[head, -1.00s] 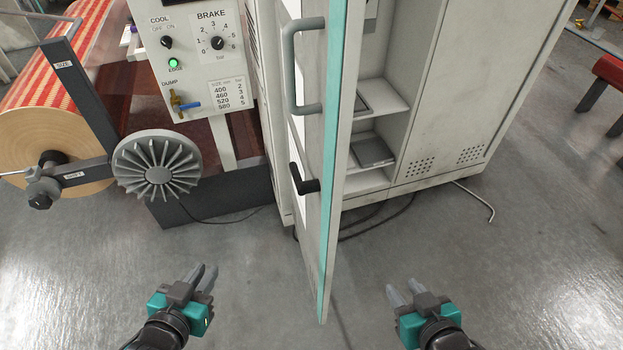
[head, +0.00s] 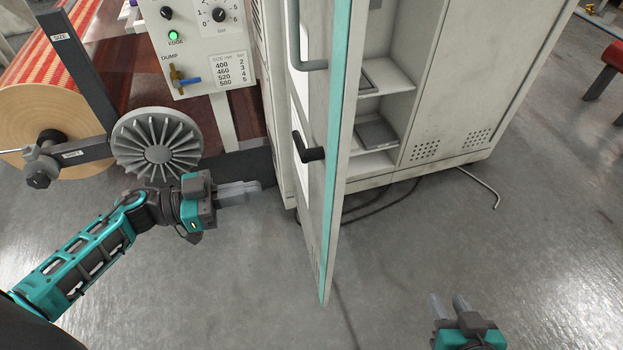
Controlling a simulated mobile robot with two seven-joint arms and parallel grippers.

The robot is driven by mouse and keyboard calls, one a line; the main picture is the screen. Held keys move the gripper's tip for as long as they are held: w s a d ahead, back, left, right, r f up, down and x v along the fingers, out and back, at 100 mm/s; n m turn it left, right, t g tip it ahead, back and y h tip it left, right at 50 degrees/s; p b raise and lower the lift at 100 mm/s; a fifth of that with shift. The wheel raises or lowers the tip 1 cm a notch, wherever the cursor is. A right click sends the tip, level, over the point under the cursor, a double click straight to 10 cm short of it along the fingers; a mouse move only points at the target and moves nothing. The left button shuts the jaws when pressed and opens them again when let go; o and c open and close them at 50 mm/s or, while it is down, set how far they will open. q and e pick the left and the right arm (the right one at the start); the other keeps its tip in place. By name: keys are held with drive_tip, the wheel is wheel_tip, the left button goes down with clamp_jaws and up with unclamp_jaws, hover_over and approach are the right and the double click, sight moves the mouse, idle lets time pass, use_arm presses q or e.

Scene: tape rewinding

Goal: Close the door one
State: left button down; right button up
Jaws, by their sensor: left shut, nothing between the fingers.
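The door (head: 337,170) of the grey cabinet stands open toward me, its teal edge facing me. It has a grey bar handle (head: 293,50) at the top and a black lever (head: 308,148) below it, both on its left face. My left gripper (head: 258,191) is left of the door, pointing right toward it, with its fingers together and empty, apart from the door. My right gripper (head: 450,305) is at the lower right, right of the door and apart from it. Its two fingertips show a gap and nothing is between them.
The open cabinet (head: 435,100) shows shelves (head: 385,82) inside. A control panel (head: 208,75), a finned grey wheel (head: 157,147) and a tape roll (head: 45,125) stand at left. Cables and a bent rod (head: 478,184) lie on the floor. The floor in front is clear.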

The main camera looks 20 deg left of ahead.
sight(325, 177)
use_arm(q)
drive_tip(key=x, duration=1.1)
drive_tip(key=shift+w+d, duration=0.1)
drive_tip(key=shift+d, duration=0.1)
drive_tip(key=shift+d+r, duration=0.1)
